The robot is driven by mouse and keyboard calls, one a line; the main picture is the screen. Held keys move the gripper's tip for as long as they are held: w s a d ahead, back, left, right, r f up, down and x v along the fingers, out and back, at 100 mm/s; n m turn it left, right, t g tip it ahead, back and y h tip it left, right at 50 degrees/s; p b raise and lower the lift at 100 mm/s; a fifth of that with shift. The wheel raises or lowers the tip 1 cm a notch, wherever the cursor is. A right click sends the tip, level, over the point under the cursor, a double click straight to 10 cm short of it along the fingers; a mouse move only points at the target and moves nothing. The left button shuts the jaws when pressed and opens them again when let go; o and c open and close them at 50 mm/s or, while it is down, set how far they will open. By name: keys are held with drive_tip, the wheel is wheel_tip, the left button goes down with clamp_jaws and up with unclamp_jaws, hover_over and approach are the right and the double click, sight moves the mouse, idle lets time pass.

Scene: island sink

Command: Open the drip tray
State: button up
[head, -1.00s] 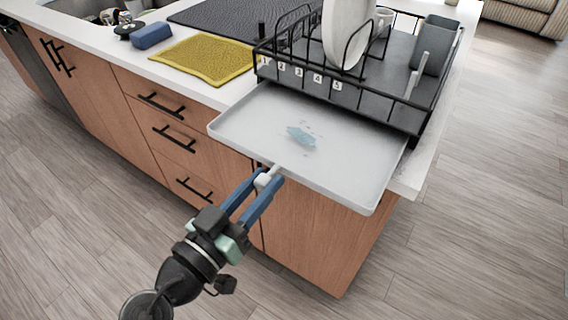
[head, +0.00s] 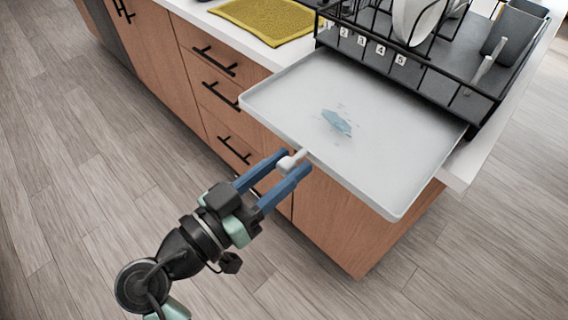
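The drip tray (head: 300,105) is a pale, shallow tray. It sticks out from under the black dish rack, well past the counter's front edge, and looks level. A bluish puddle (head: 337,122) lies in it. A small white handle (head: 291,161) projects from the tray's front edge. My gripper (head: 294,163) has its two blue fingers on either side of the handle's end. The fingers are spread, with a gap beside the handle, and do not look clamped on it.
The dish rack (head: 452,77) holds plates and a grey cup (head: 515,30). A yellow mat (head: 265,18) lies on the counter to its left. Wooden drawers with black handles (head: 215,62) are below. The wood floor (head: 90,200) is clear at left.

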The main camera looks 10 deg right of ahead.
drive_tip(key=v, duration=1.3)
drive_tip(key=shift+w+d, duration=0.1)
idle(0.3)
